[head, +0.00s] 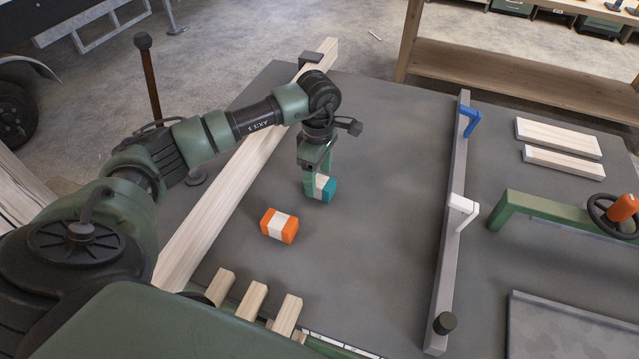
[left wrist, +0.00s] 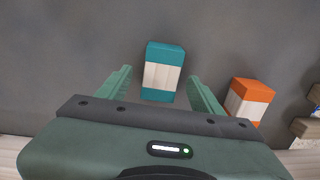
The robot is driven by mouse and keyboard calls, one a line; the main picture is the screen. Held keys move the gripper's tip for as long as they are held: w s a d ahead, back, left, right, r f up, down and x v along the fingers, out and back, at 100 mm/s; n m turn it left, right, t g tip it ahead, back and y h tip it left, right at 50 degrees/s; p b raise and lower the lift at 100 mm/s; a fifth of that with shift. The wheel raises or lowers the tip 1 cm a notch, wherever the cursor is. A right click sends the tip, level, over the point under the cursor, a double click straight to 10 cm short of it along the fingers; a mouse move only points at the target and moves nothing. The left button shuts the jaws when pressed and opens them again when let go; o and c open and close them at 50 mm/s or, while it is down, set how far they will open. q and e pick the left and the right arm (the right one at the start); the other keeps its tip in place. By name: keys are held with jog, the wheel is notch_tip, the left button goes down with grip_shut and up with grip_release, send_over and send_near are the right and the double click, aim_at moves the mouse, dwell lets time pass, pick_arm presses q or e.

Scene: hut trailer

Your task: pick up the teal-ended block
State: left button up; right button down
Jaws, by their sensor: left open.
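The teal-ended block (head: 323,188) has a white middle band and lies on the grey table top. In the left wrist view the teal-ended block (left wrist: 163,72) lies between the two fingers, with its far teal end reaching past the fingertips. My left gripper (head: 317,186) is over the block from above, its green fingers open; they also show in the left wrist view (left wrist: 161,82), with a gap on each side of the block. Part of the block is hidden behind a finger in the head view. My right gripper is not in view.
An orange-ended block (head: 279,226) lies close by; it also shows in the left wrist view (left wrist: 249,100). A long wooden beam (head: 235,180) runs along the left. A grey rail (head: 447,220) with blue and white hooks stands right. The table between is clear.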

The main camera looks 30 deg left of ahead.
pick_arm(q)
notch_tip(320, 180, down, 2)
jog(key=shift+f, duration=0.2)
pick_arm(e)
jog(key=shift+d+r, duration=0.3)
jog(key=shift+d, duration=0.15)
